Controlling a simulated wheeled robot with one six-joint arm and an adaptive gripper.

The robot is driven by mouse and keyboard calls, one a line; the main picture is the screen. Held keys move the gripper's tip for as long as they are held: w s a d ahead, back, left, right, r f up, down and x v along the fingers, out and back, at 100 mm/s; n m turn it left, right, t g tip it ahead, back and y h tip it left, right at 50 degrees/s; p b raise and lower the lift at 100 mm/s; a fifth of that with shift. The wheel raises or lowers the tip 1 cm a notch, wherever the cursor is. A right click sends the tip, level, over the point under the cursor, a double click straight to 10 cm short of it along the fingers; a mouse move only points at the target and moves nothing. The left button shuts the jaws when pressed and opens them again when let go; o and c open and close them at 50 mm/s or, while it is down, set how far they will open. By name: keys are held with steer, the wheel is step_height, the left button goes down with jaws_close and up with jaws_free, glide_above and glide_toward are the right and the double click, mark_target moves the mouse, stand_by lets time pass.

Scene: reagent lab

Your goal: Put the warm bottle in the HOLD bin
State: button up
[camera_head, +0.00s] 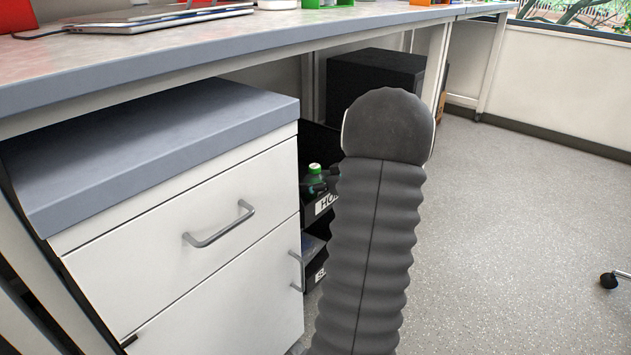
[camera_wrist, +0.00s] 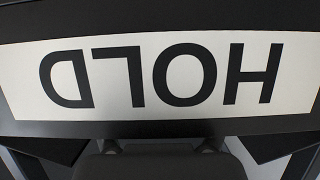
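The HOLD bin (camera_head: 318,208) is a black open-front bin under the bench, right of the white drawer cabinet. Its white HOLD label fills most of the wrist view, upside down and very close (camera_wrist: 160,75). A bottle with a green cap (camera_head: 315,169) shows at the bin, above the label. Dark parts cover some of the bottle, and I cannot tell whether they are my fingers. My gripper (camera_wrist: 152,146) shows only as dark shapes at the bottom of the wrist view. Its fingertips and any grip on the bottle are hidden. In the head view my arm blocks the bin's right side.
The white drawer cabinet (camera_head: 190,240) with metal handles stands close on the left. A second black bin (camera_head: 315,265) with a partly hidden label sits below the HOLD bin. The bench top (camera_head: 200,45) overhangs both. A black box (camera_head: 375,75) stands behind.

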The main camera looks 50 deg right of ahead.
steer(key=shift+s+r, duration=0.2)
steer(key=shift+r, duration=0.05)
steer(key=a+v, duration=0.1)
steer(key=v, duration=1)
steer(key=shift+s+d, duration=0.25)
steer(key=shift+d, duration=0.25)
steer(key=shift+a, duration=0.1)
